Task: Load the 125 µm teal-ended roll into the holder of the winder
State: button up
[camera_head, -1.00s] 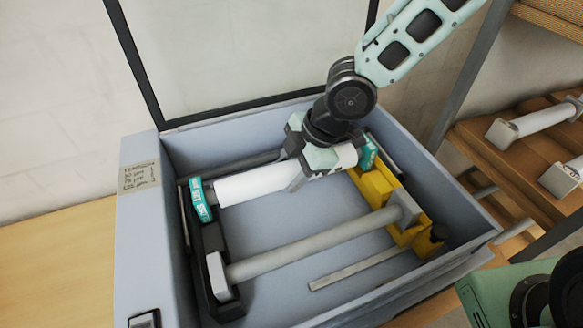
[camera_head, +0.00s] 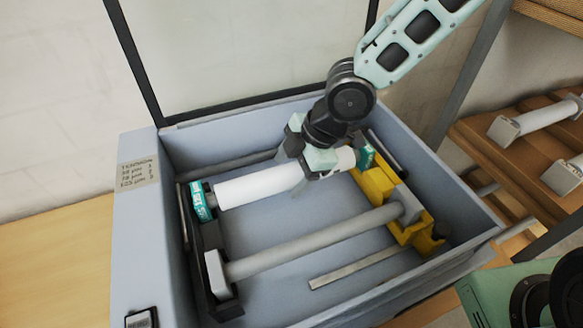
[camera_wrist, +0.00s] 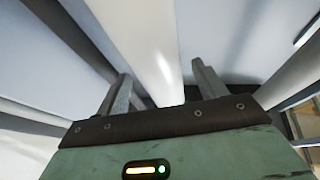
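The white roll with teal ends (camera_head: 245,188) lies across the back part of the grey-blue winder box (camera_head: 140,235). Its left teal end (camera_head: 199,201) is at the black holder side (camera_head: 211,240), and its right teal end (camera_head: 366,156) is at the yellow holder side (camera_head: 372,186). Whether both ends are fully seated cannot be told. My gripper (camera_head: 300,182) is over the roll, right of its middle. In the wrist view its fingers (camera_wrist: 162,90) stand on either side of the white roll (camera_wrist: 150,45), with a gap visible at the left finger.
A grey bar (camera_head: 315,242) runs parallel in front of the roll, between the black and yellow sides. A thin rod (camera_head: 355,268) lies on the box floor. A raised clear lid (camera_head: 240,60) stands behind. A wooden shelf (camera_head: 500,165) at the right holds other grey-ended rolls (camera_head: 535,118).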

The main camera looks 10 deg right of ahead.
jog(key=shift+r, duration=0.25)
jog(key=w+p+v, duration=0.1)
jog(key=p+v, duration=0.3)
jog(key=v, duration=0.8)
jog(key=s+d+r+m+h, duration=0.2)
jog(key=s+m, duration=0.5)
jog(key=s, duration=0.2)
jog(key=s+d+r+m+h, duration=0.2)
jog(key=s+m, duration=0.5)
jog(key=s, duration=0.2)
jog(key=shift+d+r+g, duration=0.25)
jog(key=shift+d+g, duration=0.15)
